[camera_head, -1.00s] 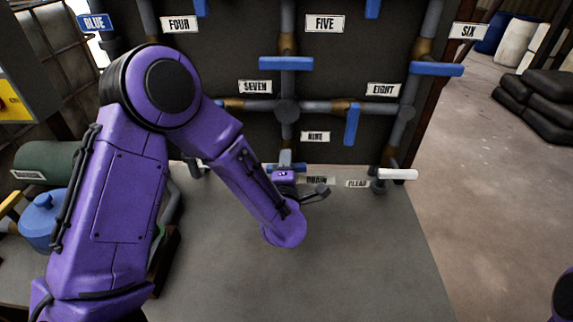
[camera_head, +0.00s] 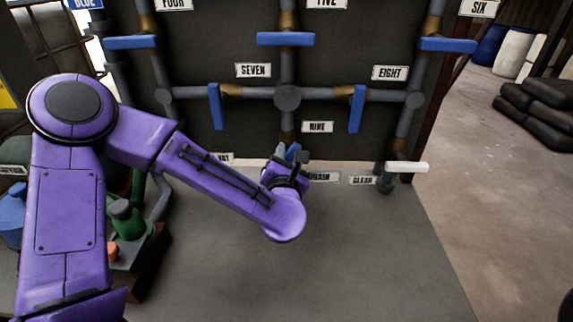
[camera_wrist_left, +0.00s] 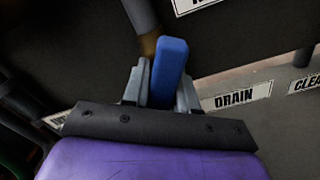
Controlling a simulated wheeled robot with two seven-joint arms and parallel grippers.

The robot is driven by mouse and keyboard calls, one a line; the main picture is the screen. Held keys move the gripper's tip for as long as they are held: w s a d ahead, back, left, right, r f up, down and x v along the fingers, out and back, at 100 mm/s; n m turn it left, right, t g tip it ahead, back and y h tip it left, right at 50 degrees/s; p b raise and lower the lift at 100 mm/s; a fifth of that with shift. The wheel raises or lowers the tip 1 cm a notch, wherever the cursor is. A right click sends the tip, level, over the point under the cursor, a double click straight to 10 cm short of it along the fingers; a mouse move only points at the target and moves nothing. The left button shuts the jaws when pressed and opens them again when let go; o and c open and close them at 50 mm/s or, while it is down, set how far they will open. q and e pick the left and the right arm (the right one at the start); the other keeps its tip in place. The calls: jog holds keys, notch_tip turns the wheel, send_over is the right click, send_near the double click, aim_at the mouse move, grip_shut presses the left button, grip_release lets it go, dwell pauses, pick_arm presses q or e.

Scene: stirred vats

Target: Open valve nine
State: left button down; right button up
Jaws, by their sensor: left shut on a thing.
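Valve nine's blue handle (camera_head: 293,152) is on the vertical pipe below the NINE label (camera_head: 317,127). My left gripper (camera_head: 288,160) is at it, and the wrist covers much of the handle in the head view. In the left wrist view the blue handle (camera_wrist_left: 169,70) stands between the two grey fingers, and the gripper (camera_wrist_left: 162,85) is shut on it. There the handle runs roughly along the pipe (camera_wrist_left: 140,15), slightly tilted from it. My right gripper is not in view.
Other blue handles are close by: one left of NINE (camera_head: 215,106), one right (camera_head: 357,108), one above (camera_head: 286,39). A white handle (camera_head: 406,167) is at the right by the CLEAR label (camera_head: 362,180). The grey surface (camera_head: 370,260) in front is clear.

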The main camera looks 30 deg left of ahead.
pick_arm(q)
jog(key=n+b, duration=0.4)
jog(key=shift+f, duration=0.35)
jog(key=shift+r+n+b, duration=0.2)
jog(key=shift+n+b, duration=0.85)
jog(key=shift+n, duration=0.15)
jog(key=c, duration=1)
grip_release()
jog(key=shift+r, duration=0.1)
jog(key=b+v, duration=0.7)
jog(key=v, duration=0.3)
jog(key=shift+s+d+b, duration=0.15)
jog(key=shift+s+b, duration=0.1)
jog(key=shift+b, duration=0.05)
